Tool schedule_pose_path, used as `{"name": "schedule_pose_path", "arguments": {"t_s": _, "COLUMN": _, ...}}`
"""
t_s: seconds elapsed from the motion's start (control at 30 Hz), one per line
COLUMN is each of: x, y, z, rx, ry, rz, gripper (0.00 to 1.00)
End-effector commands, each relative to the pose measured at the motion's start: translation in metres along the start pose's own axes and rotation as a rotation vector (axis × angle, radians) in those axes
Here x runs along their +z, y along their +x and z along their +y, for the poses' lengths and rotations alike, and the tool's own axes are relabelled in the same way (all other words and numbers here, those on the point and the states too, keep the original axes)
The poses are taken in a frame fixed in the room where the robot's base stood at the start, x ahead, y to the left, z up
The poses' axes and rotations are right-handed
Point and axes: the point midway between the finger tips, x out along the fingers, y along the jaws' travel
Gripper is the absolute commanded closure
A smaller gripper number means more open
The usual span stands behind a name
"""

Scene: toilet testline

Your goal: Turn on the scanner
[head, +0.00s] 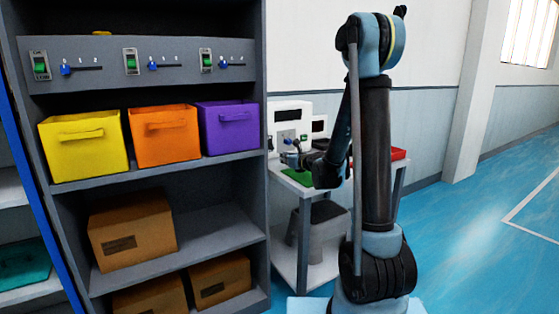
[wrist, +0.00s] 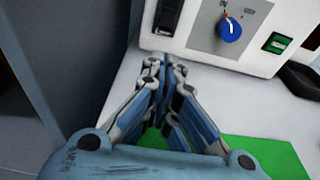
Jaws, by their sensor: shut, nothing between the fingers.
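The scanner (wrist: 202,18) is a white box at the top of the wrist view, with a blue knob (wrist: 230,29) marked "IN" and "OFF". A green switch (wrist: 277,42) is to the right of the knob, and a black switch (wrist: 167,16) is to its left. In the head view the white scanner (head: 291,112) stands on a small table, partly behind my arm. My gripper (wrist: 163,62) is shut and empty, its tips in front of the panel below the black switch. It also shows in the head view (head: 287,152). Whether the tips touch the panel cannot be told.
A green mat (wrist: 262,155) lies on the white table (wrist: 110,112) under my gripper. A red tray (head: 397,153) is at the table's right. A grey shelf (head: 258,60) with yellow, orange and purple bins stands at the left. Blue floor (head: 480,215) at right is clear.

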Motion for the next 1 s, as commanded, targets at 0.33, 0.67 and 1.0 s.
{"name": "schedule_pose_path", "arguments": {"t_s": 0.33, "x": 0.000, "y": 0.052, "z": 0.000, "rx": 0.001, "ry": 0.000, "rz": 0.000, "gripper": 1.00}}
{"name": "schedule_pose_path", "arguments": {"t_s": 0.67, "x": 0.000, "y": 0.089, "z": 0.000, "rx": 0.000, "ry": 0.000, "rz": 0.000, "gripper": 1.00}}
{"name": "schedule_pose_path", "arguments": {"t_s": 1.0, "x": 0.000, "y": 0.093, "z": 0.000, "rx": 0.000, "ry": -0.001, "rz": 0.000, "gripper": 1.00}}
